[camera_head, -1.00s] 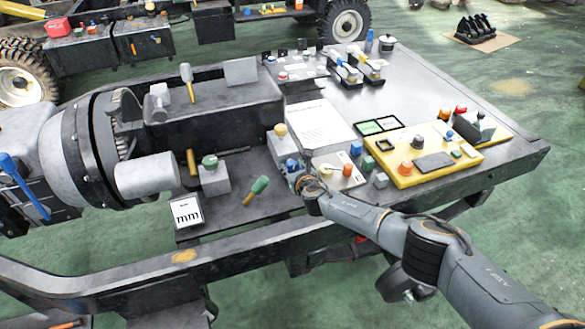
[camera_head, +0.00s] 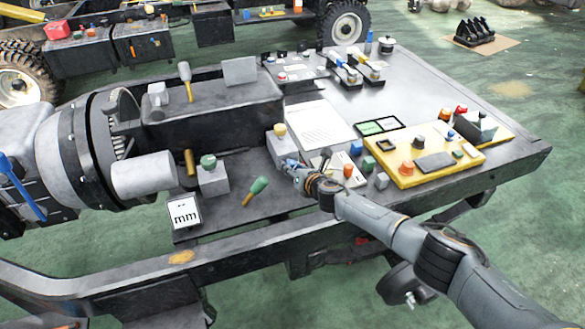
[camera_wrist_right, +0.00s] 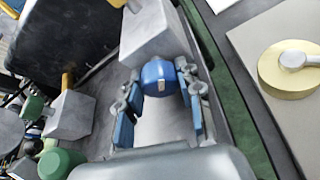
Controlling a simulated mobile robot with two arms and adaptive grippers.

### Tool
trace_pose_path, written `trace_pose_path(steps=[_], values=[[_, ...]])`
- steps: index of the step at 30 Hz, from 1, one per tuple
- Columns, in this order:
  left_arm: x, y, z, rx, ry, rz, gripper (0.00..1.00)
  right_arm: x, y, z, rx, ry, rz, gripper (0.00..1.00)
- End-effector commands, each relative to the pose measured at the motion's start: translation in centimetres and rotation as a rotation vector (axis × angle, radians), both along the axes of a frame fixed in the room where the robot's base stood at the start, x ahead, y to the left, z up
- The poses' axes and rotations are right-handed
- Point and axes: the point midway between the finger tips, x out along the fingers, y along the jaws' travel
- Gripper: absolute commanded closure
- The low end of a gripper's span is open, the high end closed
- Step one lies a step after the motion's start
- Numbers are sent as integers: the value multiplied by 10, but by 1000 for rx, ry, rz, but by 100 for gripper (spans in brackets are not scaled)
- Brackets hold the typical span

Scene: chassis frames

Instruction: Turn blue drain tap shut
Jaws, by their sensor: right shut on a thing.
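The blue drain tap (camera_wrist_right: 160,74) is a round blue knob with a small pale mark, on the side of a grey block (camera_wrist_right: 158,35). In the head view, the same grey block (camera_head: 281,150) has a yellow knob on top, and my gripper mostly covers the blue tap. My right gripper (camera_wrist_right: 160,103) has its blue-padded fingers on either side of the tap and is shut on it. In the head view, my right gripper (camera_head: 288,166) reaches the block's front from the lower right. My left gripper is not in view.
A grey block with a green knob (camera_head: 208,162) and a green-headed tool (camera_head: 257,190) lie to the left. A yellow panel (camera_head: 405,178) with several buttons is at the right. A pale plate with a brass knob (camera_wrist_right: 287,70) lies close beside the gripper.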

Motion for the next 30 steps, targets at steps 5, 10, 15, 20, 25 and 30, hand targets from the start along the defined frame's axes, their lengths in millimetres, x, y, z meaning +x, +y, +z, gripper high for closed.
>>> trace_pose_path(steps=[5, 10, 15, 20, 25, 30], values=[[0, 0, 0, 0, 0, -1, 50, 0, 0, -1, 0, 1, -1, 96], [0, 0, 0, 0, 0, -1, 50, 0, 0, -1, -1, 1, -1, 48], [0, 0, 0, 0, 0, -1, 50, 0, 0, -1, -2, 1, 0, 41], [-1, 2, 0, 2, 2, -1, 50, 0, 0, 0, -1, 0, -1, 41], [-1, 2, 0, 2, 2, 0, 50, -3, -2, 3, -1, -4, 1, 41], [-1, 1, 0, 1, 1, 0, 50, -14, -9, 10, -2, -8, 2, 41]])
